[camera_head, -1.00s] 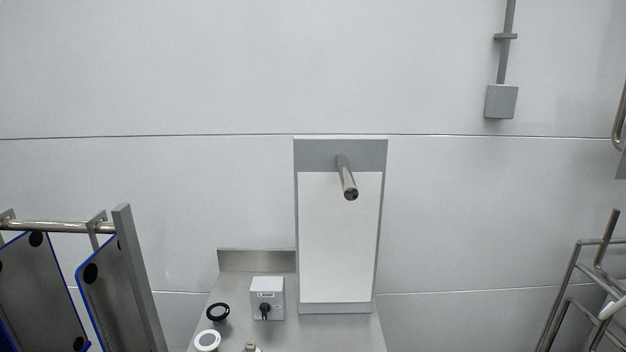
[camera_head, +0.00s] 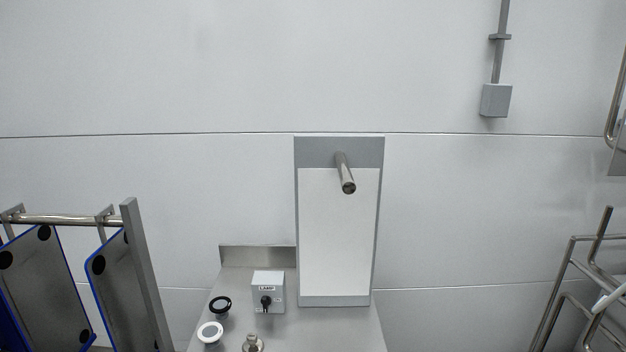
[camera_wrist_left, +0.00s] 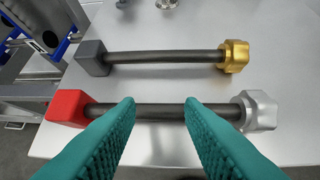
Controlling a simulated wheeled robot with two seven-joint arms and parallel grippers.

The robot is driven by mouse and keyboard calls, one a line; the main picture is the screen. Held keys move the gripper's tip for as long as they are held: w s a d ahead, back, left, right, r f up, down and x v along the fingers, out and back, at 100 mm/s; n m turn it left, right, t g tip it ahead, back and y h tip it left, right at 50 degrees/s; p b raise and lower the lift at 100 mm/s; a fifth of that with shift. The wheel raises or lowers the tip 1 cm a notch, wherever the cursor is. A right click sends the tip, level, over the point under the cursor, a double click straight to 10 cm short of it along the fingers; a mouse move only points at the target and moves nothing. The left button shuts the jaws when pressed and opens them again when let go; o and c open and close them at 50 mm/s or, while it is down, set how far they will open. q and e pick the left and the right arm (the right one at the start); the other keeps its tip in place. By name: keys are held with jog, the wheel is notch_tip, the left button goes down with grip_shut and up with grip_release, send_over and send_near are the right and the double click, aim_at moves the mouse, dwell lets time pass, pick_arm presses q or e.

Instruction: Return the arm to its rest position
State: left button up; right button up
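Neither of my grippers shows in the head view. In the left wrist view my left gripper (camera_wrist_left: 160,108) has its two teal fingers spread well apart with nothing between the tips. In that picture a dark bar with a red block and a silver knob (camera_wrist_left: 150,110) runs across behind the fingertips; I cannot tell how far off it is. A second dark bar with a grey block and a gold knob (camera_wrist_left: 160,57) lies beyond it on the pale worktop (camera_wrist_left: 250,30). My right gripper is in neither view.
A panel with a metal spout (camera_head: 346,175) stands at the back of the steel bench (camera_head: 335,330). A lamp switch box (camera_head: 268,292) and two small round rings sit beside it. Blue-edged plates hang on a rack (camera_head: 70,219) at left. A tubular frame (camera_head: 570,285) stands at right.

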pick_arm(q)
jog(key=s+a+r+m+g+h, duration=0.1)
jog(key=s+a+g, duration=0.1)
jog(key=s, duration=0.7)
jog(key=s+a+r+m+g, duration=0.1)
jog(key=s+g, duration=0.2)
jog(key=s, duration=0.5)
notch_tip(320, 180, down, 27)
jog(key=g+b, duration=0.1)
jog(key=b, duration=0.1)
jog(key=s+a+f+g+b, duration=0.1)
jog(key=s+a+f+b, duration=0.1)
jog(key=s+f, duration=1.6)
jog(key=shift+a+f+m, duration=0.3)
jog(key=shift+a+f, duration=0.25)
jog(key=shift+f, duration=0.35)
